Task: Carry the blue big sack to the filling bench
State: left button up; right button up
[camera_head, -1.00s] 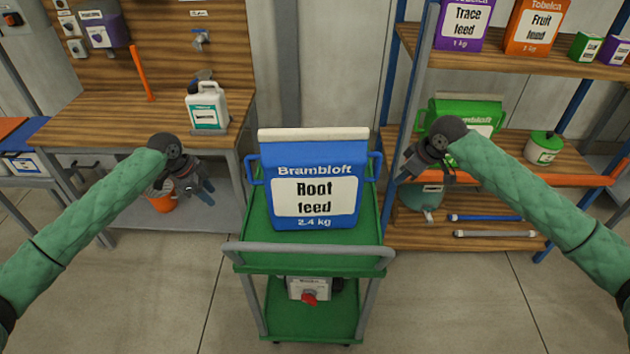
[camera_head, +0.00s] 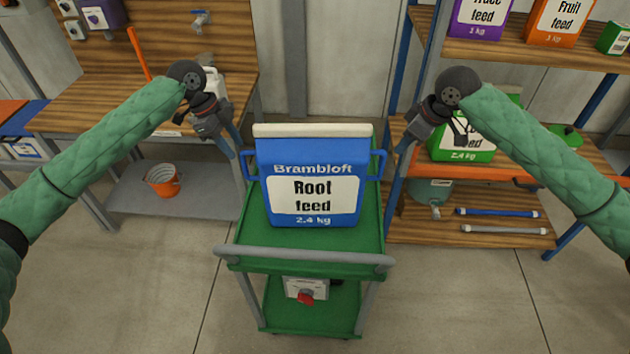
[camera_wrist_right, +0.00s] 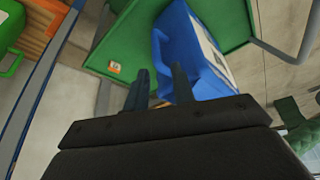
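The blue big sack (camera_head: 314,180), labelled Root feed, stands upright on the top deck of a green cart (camera_head: 300,262). It has a blue handle on each side. My left gripper (camera_head: 232,148) is open and empty, just above and left of the sack's left handle. My right gripper (camera_head: 405,142) is open, right of and above the right handle. In the right wrist view, its two fingers (camera_wrist_right: 160,88) are apart, with the sack (camera_wrist_right: 190,55) beyond them. A wooden bench (camera_head: 90,105), seemingly the filling bench, stands at the left, partly behind my left arm.
A white jug (camera_head: 211,82) stands on the bench, partly hidden by my left gripper. A shelf rack at the right holds a green sack (camera_head: 468,148) and smaller packs. The floor in front is clear.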

send_near(378, 176)
jog(key=w+a+r, duration=0.1)
jog(key=w+r, duration=0.1)
pick_arm(q)
jog(key=x, duration=0.3)
jog(key=w+x, duration=0.1)
jog(key=x, duration=0.1)
jog(key=shift+a+f, duration=0.25)
jog(key=shift+f, duration=0.1)
jog(key=f, duration=0.2)
jog(key=shift+w+d+f, duration=0.25)
jog(key=shift+d+f, duration=0.05)
jog(key=shift+f, duration=0.1)
pick_arm(e)
jog(key=x, duration=0.7)
jog(key=shift+s+f, duration=0.15)
jog(key=shift+f, duration=0.05)
pick_arm(q)
jog(key=shift+s+d, duration=0.2)
pick_arm(e)
jog(key=shift+s+d+f, duration=0.1)
jog(key=shift+s, duration=0.05)
pick_arm(q)
jog(key=shift+w, duration=0.1)
pick_arm(e)
jog(key=shift+f, duration=0.1)
